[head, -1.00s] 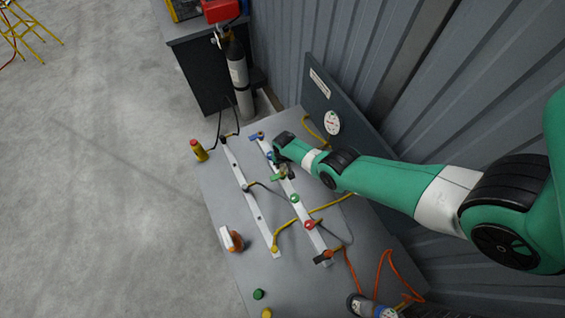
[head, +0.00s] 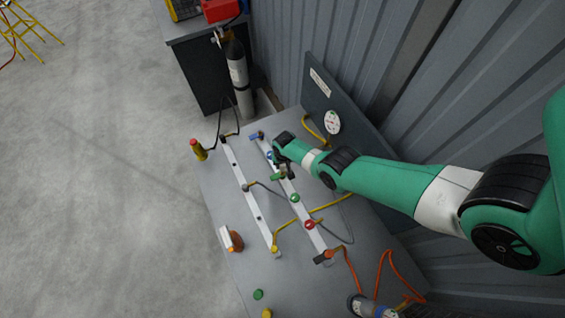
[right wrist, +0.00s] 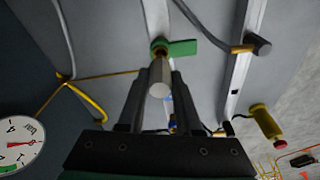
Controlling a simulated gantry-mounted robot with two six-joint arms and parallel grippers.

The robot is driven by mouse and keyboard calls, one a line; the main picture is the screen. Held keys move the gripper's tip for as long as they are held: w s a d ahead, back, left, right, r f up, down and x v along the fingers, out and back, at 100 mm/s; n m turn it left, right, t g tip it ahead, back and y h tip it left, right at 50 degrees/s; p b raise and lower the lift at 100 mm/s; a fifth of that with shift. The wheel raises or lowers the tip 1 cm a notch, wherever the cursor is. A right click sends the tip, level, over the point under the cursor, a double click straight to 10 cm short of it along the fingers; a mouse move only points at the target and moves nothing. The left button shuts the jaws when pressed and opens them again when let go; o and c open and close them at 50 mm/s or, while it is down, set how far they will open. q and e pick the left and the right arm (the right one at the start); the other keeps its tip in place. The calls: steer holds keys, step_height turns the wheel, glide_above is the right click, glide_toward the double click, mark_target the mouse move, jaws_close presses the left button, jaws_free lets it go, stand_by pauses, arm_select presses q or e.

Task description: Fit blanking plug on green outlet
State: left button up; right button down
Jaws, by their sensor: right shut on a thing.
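My right gripper (head: 284,172) is over the middle rail of the bench. In the right wrist view its two dark fingers (right wrist: 158,88) are shut on a grey hexagonal plug (right wrist: 160,77). The plug appears in line with the brass end of the green outlet (right wrist: 159,47). I cannot tell whether they touch or are apart. The outlet's green lever (right wrist: 180,47) points to the right, and it shows beside the gripper in the head view (head: 277,178). My left gripper is not in view.
A blue valve (head: 257,136), a green knob (head: 295,198) and a red knob (head: 309,224) sit along the same rail. Yellow and grey hoses cross the bench. A gauge (head: 332,122) is on the back panel.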

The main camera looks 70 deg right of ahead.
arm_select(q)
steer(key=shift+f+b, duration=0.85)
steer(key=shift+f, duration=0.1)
arm_select(e)
steer(key=shift+f, duration=1)
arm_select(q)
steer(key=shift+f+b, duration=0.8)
arm_select(e)
steer(key=shift+f, duration=0.8)
steer(key=c, duration=0.5)
jaws_free()
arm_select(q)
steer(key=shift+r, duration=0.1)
arm_select(e)
steer(key=shift+r, duration=0.15)
